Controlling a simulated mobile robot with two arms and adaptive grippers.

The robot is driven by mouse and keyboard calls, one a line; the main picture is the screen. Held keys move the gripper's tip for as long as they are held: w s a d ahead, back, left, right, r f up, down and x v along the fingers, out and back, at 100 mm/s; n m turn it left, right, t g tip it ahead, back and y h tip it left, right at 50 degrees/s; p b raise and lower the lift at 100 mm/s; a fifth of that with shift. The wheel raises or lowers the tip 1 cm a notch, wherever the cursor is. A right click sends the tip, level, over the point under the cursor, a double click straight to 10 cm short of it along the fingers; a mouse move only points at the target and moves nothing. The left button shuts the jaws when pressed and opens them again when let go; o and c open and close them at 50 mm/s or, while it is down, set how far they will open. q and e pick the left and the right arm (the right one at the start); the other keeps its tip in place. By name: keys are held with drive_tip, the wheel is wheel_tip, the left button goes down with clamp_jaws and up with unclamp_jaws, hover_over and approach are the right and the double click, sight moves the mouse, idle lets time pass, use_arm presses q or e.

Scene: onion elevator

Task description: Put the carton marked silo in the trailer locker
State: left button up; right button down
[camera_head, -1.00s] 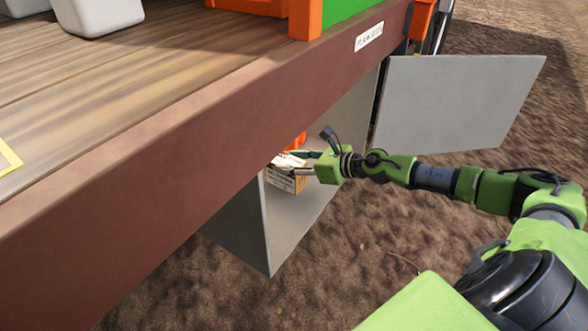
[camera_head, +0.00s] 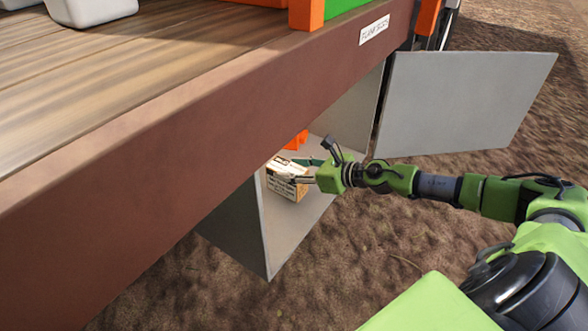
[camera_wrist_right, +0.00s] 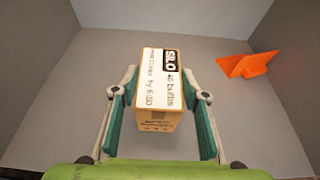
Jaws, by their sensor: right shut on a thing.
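The carton marked SILO (camera_head: 288,186) is a small tan box with a white label. It is inside the open grey trailer locker (camera_head: 288,230) under the deck. In the right wrist view the carton (camera_wrist_right: 158,82) stands between my two fingers, its SILO label facing the camera. My right gripper (camera_head: 308,171) reaches into the locker from the right and is shut on the carton. Grey locker walls (camera_wrist_right: 45,70) surround it in the wrist view. I cannot tell whether the carton's underside touches the locker floor. My left gripper is not in view.
An orange object (camera_wrist_right: 248,60) lies in the locker, right of the carton and apart from it in the wrist view. The grey locker door (camera_head: 465,100) hangs open at right. The brown deck edge (camera_head: 180,150) overhangs the locker. Bare soil lies around.

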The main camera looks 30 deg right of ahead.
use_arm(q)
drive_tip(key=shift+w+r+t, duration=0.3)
use_arm(e)
drive_tip(key=c, duration=1.2)
unclamp_jaws()
drive_tip(key=shift+f, duration=0.1)
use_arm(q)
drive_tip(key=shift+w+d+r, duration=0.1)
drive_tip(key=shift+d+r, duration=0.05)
